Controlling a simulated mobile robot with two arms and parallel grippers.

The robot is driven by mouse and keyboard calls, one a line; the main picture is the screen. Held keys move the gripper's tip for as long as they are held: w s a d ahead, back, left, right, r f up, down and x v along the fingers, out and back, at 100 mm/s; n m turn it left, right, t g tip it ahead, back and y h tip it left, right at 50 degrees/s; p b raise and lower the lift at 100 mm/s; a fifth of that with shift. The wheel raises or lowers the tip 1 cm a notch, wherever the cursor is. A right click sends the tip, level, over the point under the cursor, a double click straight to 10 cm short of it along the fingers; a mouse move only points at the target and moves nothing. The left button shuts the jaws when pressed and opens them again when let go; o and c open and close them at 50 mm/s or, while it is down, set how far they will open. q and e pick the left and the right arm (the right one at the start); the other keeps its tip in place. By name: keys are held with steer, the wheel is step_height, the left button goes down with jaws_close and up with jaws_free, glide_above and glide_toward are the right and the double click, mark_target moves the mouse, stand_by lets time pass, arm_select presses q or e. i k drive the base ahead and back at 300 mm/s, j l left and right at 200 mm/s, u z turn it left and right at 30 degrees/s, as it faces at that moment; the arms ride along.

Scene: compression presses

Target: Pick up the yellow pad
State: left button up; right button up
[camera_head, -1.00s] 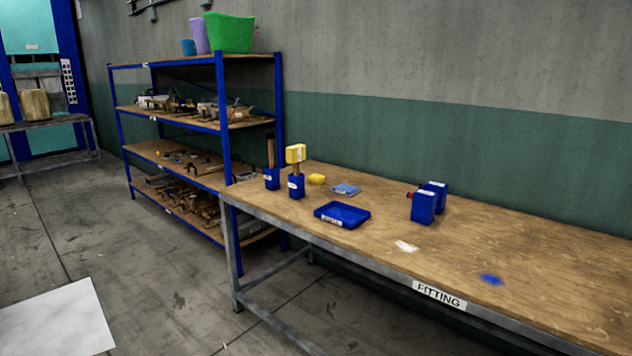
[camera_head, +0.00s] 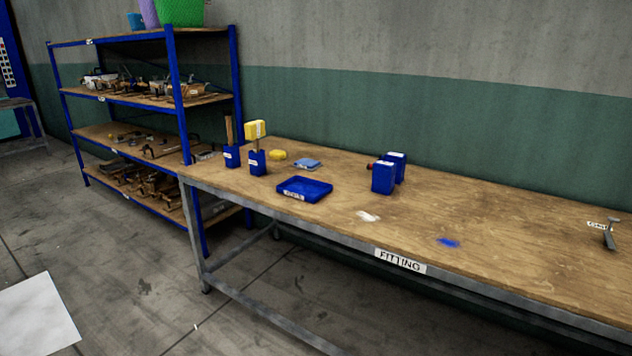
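A small yellow pad (camera_head: 277,154) lies on the wooden table labelled FITTING (camera_head: 480,220), near its far left end. A yellow-headed mallet (camera_head: 255,130) stands upright in a blue holder (camera_head: 258,163) just left of the pad. A light blue cloth-like piece (camera_head: 307,164) lies just right of the pad. Neither of my grippers is in view.
A blue tray (camera_head: 304,190) lies in front of the pad. Another blue holder (camera_head: 231,156) with a wooden handle stands at the left corner. Blue blocks (camera_head: 384,178) stand mid-table. A shelf rack (camera_head: 178,100) stands behind left.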

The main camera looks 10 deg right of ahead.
mark_target(278, 155)
steer(key=i+j, duration=0.3)
steer(key=i+j+z, duration=0.1)
steer(key=i+j, duration=0.2)
steer(key=j, duration=0.15)
steer(key=i+j, duration=0.25)
steer(key=j, duration=0.2)
steer(key=i+j+z, duration=0.1)
steer(key=i+j, duration=0.2)
steer(key=j, duration=0.1)
